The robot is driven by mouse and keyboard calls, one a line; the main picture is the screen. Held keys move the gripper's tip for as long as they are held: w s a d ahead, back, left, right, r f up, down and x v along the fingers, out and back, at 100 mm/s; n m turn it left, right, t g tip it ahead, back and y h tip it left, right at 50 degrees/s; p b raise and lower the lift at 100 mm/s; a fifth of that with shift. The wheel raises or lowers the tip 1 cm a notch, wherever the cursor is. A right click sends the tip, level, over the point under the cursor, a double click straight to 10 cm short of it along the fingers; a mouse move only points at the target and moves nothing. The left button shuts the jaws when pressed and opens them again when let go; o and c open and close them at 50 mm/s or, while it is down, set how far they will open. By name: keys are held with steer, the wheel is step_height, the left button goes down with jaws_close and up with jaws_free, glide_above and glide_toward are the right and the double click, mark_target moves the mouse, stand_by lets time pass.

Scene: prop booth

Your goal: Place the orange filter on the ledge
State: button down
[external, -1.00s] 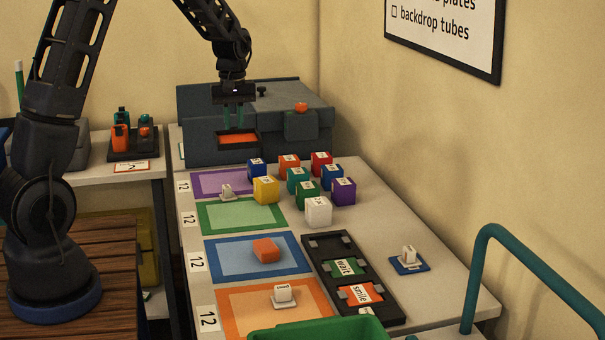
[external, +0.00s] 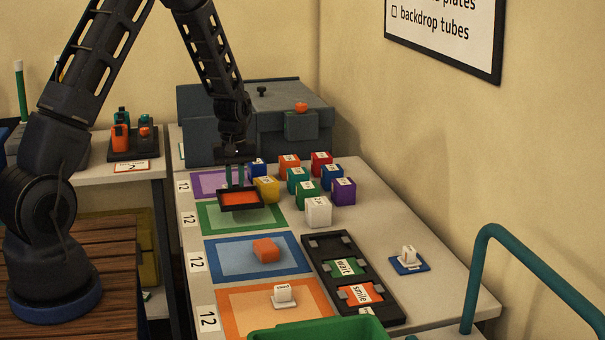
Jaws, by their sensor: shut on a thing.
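The orange filter (external: 240,199) is a flat orange pane in a dark frame. My gripper (external: 235,182) is shut on its rear edge with greenish fingers and holds it roughly level. It shows over the green mat (external: 207,224), in front of the grey machine (external: 290,138); its exact height above the mat is hard to tell. No part is clearly marked as the ledge. The grey machine has a lower front section, partly hidden behind my arm.
Several numbered cubes, including a yellow cube (external: 266,190) and a white cube (external: 318,212), stand close to the filter's right. A blue mat (external: 222,256) with an orange block (external: 266,250) and a black tray (external: 325,246) lie nearer. The table's right side is mostly clear.

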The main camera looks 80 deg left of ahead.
steer(key=shift+f, duration=1.9)
steer(key=c, duration=1.3)
jaws_free()
steer(key=shift+f, duration=0.1)
steer(key=shift+c, duration=0.2)
